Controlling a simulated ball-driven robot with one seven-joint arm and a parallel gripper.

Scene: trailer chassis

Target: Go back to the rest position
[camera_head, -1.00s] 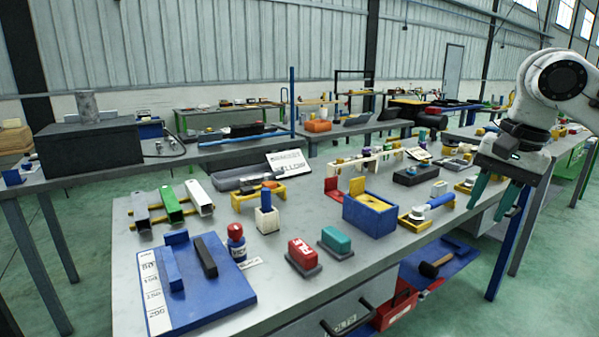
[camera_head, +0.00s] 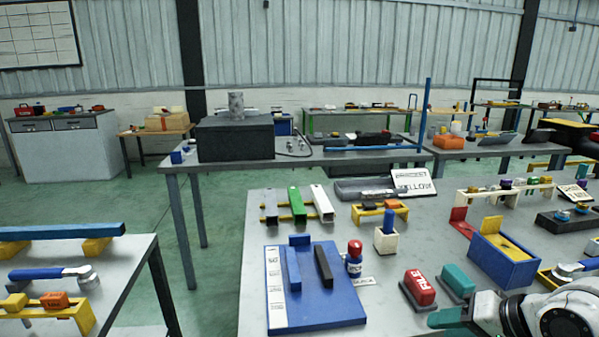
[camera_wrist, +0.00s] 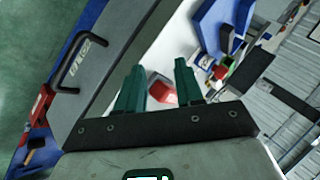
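My gripper (camera_wrist: 158,66) shows in the wrist view with its two green fingers spread apart and nothing held between them. A red block (camera_wrist: 162,91) shows beyond the gap, apart from the fingers. In the head view, my arm is at the bottom right corner.
The grey workbench (camera_head: 232,275) carries a blue board (camera_head: 345,310), a red-capped bottle (camera_head: 354,257) and a blue box (camera_head: 503,268). Another table (camera_head: 130,270) stands at the left. Green floor (camera_head: 215,290) is free between them. A drawer handle (camera_wrist: 72,62) shows in the wrist view.

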